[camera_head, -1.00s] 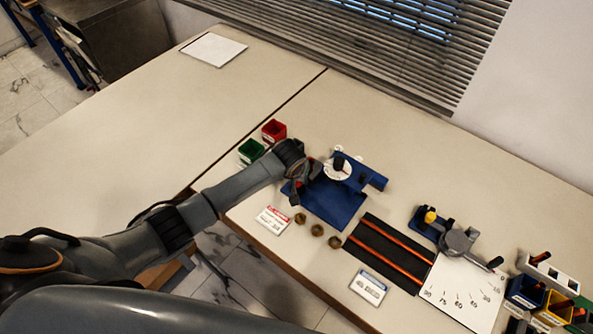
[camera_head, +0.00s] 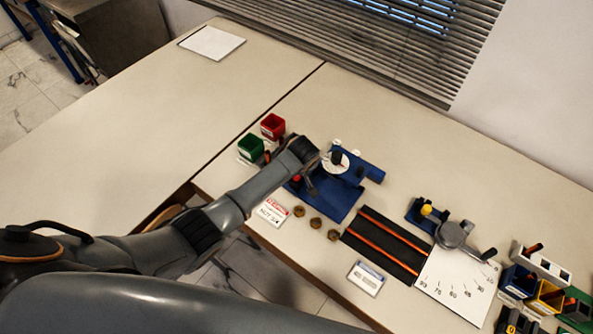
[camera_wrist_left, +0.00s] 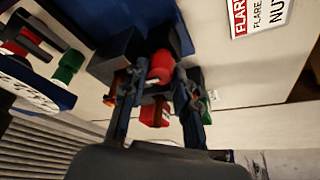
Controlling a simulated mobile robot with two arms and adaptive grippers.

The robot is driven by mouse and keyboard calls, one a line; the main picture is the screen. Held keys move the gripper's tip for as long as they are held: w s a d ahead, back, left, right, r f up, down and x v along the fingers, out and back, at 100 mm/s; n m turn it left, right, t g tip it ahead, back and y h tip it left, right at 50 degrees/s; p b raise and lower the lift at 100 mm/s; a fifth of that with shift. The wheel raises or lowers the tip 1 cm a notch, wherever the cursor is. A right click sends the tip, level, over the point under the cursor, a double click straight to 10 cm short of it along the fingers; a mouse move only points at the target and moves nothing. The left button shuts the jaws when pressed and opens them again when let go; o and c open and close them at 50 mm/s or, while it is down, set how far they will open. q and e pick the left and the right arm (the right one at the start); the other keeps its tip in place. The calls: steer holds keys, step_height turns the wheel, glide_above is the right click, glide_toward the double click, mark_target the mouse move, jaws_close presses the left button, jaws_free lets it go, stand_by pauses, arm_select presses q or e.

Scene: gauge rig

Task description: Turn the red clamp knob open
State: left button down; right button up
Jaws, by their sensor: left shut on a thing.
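The red clamp knob (camera_head: 296,179) is on the blue fixture (camera_head: 335,207), at its left end in the head view. In the left wrist view the red knob (camera_wrist_left: 160,66) sits between the two fingertips, in front of a dark block. My left gripper (camera_wrist_left: 158,80) is shut on it. In the head view my left gripper (camera_head: 304,184) is over the fixture's left end, and the wrist hides part of it. The knob's exact turn angle cannot be told. My right gripper is not in view.
A white dial (camera_head: 334,163) stands on the fixture beside my wrist. A green bin (camera_head: 251,147) and a red bin (camera_head: 272,126) stand behind my forearm. Several brass nuts (camera_head: 316,223) and a label card (camera_head: 270,211) lie in front. The left table is mostly clear.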

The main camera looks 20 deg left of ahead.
arm_select(q)
steer(key=c, duration=1)
jaws_free()
steer(key=shift+r, duration=0.1)
steer(key=v, duration=1.1)
steer(key=shift+s+r, duration=0.2)
steer(key=shift+r, duration=0.15)
